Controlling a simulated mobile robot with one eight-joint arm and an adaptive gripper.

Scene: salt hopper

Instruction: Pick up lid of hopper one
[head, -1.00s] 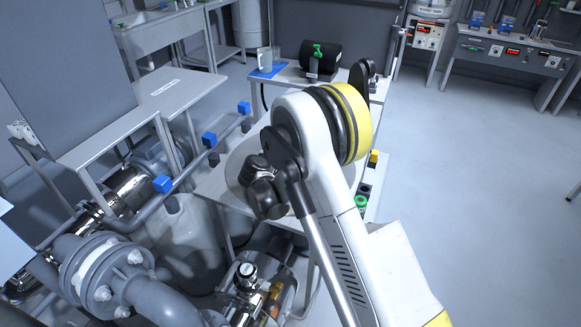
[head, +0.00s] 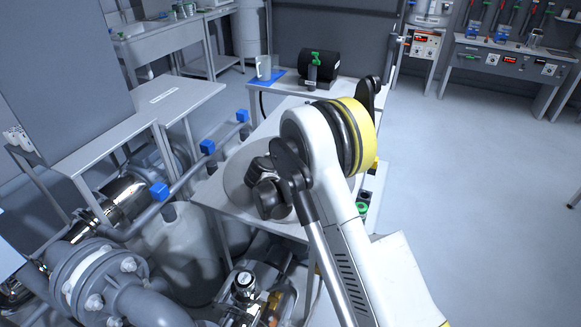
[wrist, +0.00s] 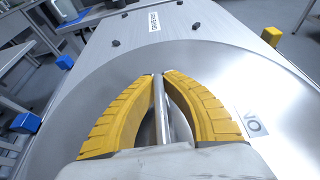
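The lid of hopper one (wrist: 225,70) is a wide, round, shiny metal disc that fills most of the wrist view. A label (wrist: 254,123) with partly hidden letters is on it. A straight metal bar handle (wrist: 172,122) stands at its middle. My gripper (wrist: 159,76) has two ribbed yellow fingers, closed in around this bar with their tips against it or very near it. In the head view, the pale lid (head: 236,172) shows behind my arm, which hides the gripper and the handle. I cannot tell whether the lid is raised from its seat.
A metal table top (head: 215,194) lies around the lid. Pipes with blue blocks (head: 207,147) run along the left, beside a bench (head: 170,98). A bench behind holds a mug (head: 263,68) and a black cylinder (head: 318,66).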

